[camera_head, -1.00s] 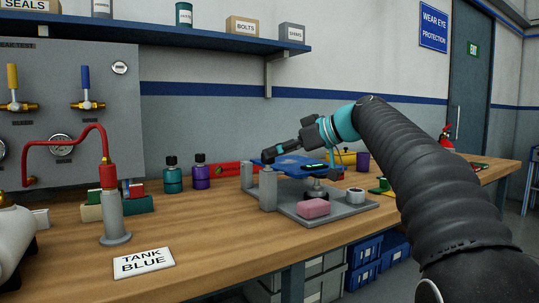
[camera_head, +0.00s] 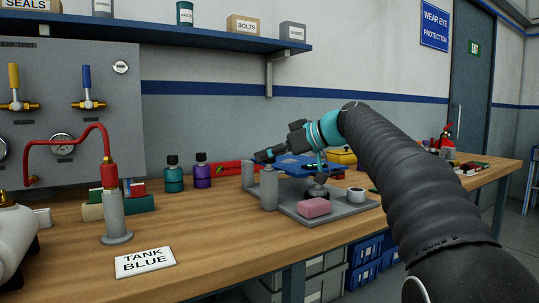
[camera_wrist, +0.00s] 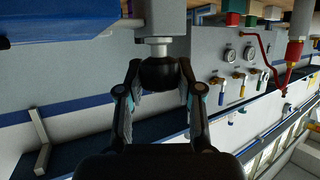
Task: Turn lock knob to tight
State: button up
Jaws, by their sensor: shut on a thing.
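The lock knob (camera_wrist: 158,75) is a black, rounded knob on a pale shaft in the wrist view. It sits between the two fingers of my gripper (camera_wrist: 161,68), which are shut on it. In the head view my gripper (camera_head: 270,154) points left, just above a grey post (camera_head: 268,189) of the fixture and beside the blue plate (camera_head: 297,166). The knob cannot be made out clearly there. No mark showing tight or loose is readable.
The fixture's grey base (camera_head: 343,211) carries a pink block (camera_head: 315,207) and a grey ring (camera_head: 356,195). Teal (camera_head: 173,179) and purple (camera_head: 202,175) bottles stand behind left. A "TANK BLUE" sign (camera_head: 145,262) lies on the front of the bench.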

jog(key=shift+m+t+b, duration=0.3)
jog(key=shift+b, duration=0.05)
jog(key=shift+s+f+m+t+h+b, duration=0.1)
jog(key=shift+m+t+h+b, duration=0.7)
jog(key=shift+m+t, duration=0.1)
jog(key=shift+m+t+h, duration=0.7)
jog(key=shift+m, duration=0.1)
jog(key=shift+r+m+t+h, duration=0.25)
jog(key=shift+m+t+h, duration=0.45)
jog(key=shift+m+h, duration=0.25)
jog(key=shift+a+m+t+h+p, duration=0.1)
jog(key=shift+m+t+h+p, duration=0.6)
jog(key=shift+m+h+p, duration=0.55)
jog(key=shift+f+m+t+h+b, duration=0.15)
jog(key=shift+m+t+h+b, duration=0.2)
jog(key=shift+m+h, duration=1.35)
jog(key=shift+h, duration=0.2)
jog(key=shift+m+h+b, duration=0.5)
jog(key=shift+h, duration=0.1)
